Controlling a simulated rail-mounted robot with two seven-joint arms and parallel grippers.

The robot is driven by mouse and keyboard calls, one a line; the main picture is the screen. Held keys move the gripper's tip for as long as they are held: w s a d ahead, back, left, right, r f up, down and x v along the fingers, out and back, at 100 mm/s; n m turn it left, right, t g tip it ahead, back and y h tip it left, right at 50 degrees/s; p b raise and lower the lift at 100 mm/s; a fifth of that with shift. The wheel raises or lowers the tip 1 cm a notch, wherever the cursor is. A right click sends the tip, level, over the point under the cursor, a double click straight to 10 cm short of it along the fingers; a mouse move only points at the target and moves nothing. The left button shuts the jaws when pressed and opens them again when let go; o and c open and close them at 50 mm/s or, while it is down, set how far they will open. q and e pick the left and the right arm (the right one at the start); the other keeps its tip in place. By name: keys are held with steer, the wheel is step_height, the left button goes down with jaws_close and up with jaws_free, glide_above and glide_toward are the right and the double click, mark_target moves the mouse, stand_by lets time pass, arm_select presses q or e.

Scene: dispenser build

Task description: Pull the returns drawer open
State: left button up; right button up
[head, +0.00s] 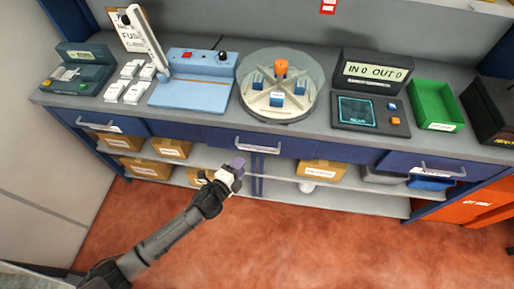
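Three blue drawer fronts run under the counter, each with a pale handle: the left drawer (130,127), the middle drawer (220,135) and the right drawer (400,161). My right gripper is out of view.
On the counter (225,120) stand a blue press (195,92), a round carousel (279,112), an IN/OUT display (373,72) and a green tray (435,122). Cardboard boxes (320,171) sit on the shelf below. The reddish floor in front is clear.

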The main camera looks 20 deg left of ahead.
mark_target(256, 147)
arm_select(q)
steer(key=b+x, duration=0.2)
steer(key=x, duration=0.9)
steer(key=shift+w+d, duration=0.1)
steer(key=shift+w, duration=0.05)
jaws_close()
